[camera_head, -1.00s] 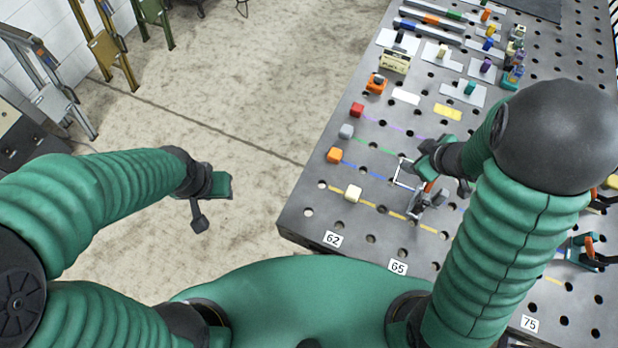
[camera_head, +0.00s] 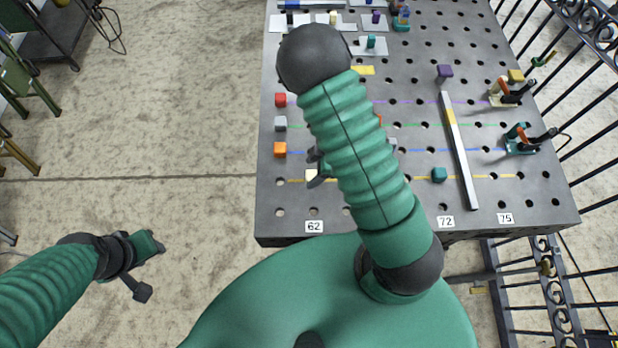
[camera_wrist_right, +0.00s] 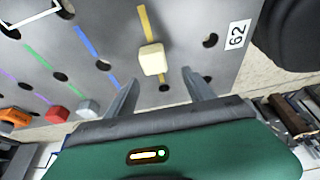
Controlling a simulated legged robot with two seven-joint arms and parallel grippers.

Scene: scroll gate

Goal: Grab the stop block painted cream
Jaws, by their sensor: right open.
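The cream stop block (camera_wrist_right: 152,58) sits on the yellow line of the perforated table, near the 62 label. In the right wrist view it lies just beyond and between the two grey fingers of my right gripper (camera_wrist_right: 157,84), which is open and empty. In the head view the cream block (camera_head: 311,175) shows partly, beside my right gripper (camera_head: 318,172), which my own arm partly covers. My left gripper (camera_head: 145,262) hangs over the floor, left of the table; its fingers cannot be made out clearly.
Orange (camera_head: 280,149), grey (camera_head: 280,124) and red (camera_head: 281,100) blocks line the table's left side. A teal block (camera_head: 439,174) and a long bar (camera_head: 459,150) lie to the right, with toggle clamps (camera_head: 521,140) beyond. The 62 label (camera_head: 314,226) is at the front edge.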

